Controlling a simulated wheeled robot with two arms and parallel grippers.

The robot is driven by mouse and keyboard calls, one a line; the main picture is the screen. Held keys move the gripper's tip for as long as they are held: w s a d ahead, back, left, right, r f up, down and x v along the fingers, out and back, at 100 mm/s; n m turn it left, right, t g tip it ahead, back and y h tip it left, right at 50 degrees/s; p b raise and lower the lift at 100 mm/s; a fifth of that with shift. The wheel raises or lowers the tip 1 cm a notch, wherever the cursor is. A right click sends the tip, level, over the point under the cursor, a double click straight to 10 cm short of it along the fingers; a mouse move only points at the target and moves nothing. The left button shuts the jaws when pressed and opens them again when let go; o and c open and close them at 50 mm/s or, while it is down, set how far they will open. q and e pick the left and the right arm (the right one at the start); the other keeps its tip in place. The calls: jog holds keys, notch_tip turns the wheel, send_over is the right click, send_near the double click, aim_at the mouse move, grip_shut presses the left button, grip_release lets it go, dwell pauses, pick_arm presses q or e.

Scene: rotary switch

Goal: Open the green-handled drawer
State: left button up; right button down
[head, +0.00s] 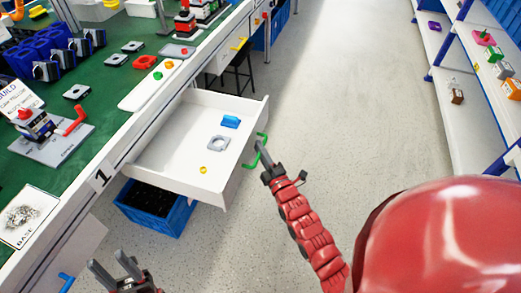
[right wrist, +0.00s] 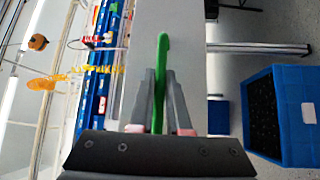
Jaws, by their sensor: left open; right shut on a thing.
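The green handle (head: 257,150) is on the front of a white drawer (head: 170,170), which stands pulled out from under the workbench. A blue block, a grey square part and a small yellow ring lie in the drawer. My right gripper (head: 262,150) is shut on the green handle. In the right wrist view the green handle (right wrist: 160,80) stands between the fingers of my right gripper (right wrist: 160,105). My left gripper (head: 112,268) is open and empty at the lower left, in front of the bench and apart from the drawer.
A blue crate (head: 183,214) with dark contents sits below the drawer. The green-topped workbench (head: 95,140) carries several parts and trays. A blue handle (head: 66,282) shows on another drawer at lower left. A shelf (head: 470,130) stands at right, with clear floor (head: 340,90) between.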

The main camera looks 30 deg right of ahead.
aim_at(250, 149)
dwell(0.8)
jog(key=w+a, duration=0.2)
jog(key=a, duration=0.1)
jog(key=shift+w, duration=0.4)
jog(key=c, duration=0.9)
grip_release()
jog(key=s, duration=0.5)
jog(key=s+f+p, duration=0.1)
jog(key=s, duration=0.5)
jog(key=s+f, duration=0.1)
jog(key=s, duration=0.5)
jog(key=shift+s+d+f, duration=0.15)
jog(key=shift+d, duration=0.05)
